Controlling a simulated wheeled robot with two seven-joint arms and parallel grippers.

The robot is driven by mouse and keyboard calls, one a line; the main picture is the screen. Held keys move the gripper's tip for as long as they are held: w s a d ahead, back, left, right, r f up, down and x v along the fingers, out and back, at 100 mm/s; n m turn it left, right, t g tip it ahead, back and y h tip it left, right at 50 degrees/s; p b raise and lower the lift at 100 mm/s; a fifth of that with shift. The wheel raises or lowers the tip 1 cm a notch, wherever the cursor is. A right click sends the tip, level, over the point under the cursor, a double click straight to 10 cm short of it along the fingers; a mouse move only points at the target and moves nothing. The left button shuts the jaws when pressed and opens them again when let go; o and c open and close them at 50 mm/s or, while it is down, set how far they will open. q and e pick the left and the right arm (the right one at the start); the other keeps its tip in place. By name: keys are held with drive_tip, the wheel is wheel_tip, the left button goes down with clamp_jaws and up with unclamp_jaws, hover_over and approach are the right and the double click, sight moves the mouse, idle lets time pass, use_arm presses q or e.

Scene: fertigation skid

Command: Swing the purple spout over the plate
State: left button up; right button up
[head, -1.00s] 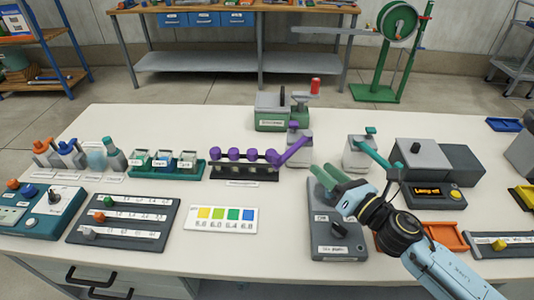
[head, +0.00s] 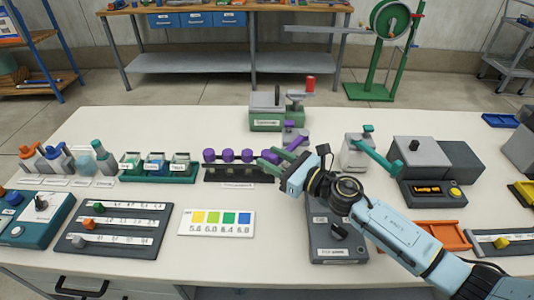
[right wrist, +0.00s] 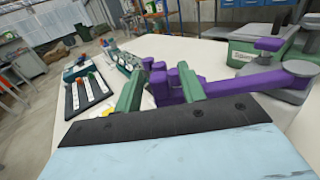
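The purple spout (right wrist: 252,82) runs from a round grey pivot at the right of the right wrist view toward my gripper fingers. In the head view the spout (head: 302,139) shows only in part beside its grey stand, as my fingers cover the rest. My right gripper (head: 275,158) reaches in from the right at the spout's free end. In the right wrist view its green fingers (right wrist: 160,90) are apart, with purple parts showing between them. I cannot tell whether they touch the spout. A dark grey flat unit (head: 331,252) with a knob, possibly the plate, lies partly under my right arm.
A black rack with purple knobs (head: 228,155) stands just left of my gripper. A green-based grey device (head: 265,123) is behind. A stand with a teal spout (head: 375,156) is to the right.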

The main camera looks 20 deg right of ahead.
drive_tip(key=shift+x, duration=1.05)
clamp_jaws()
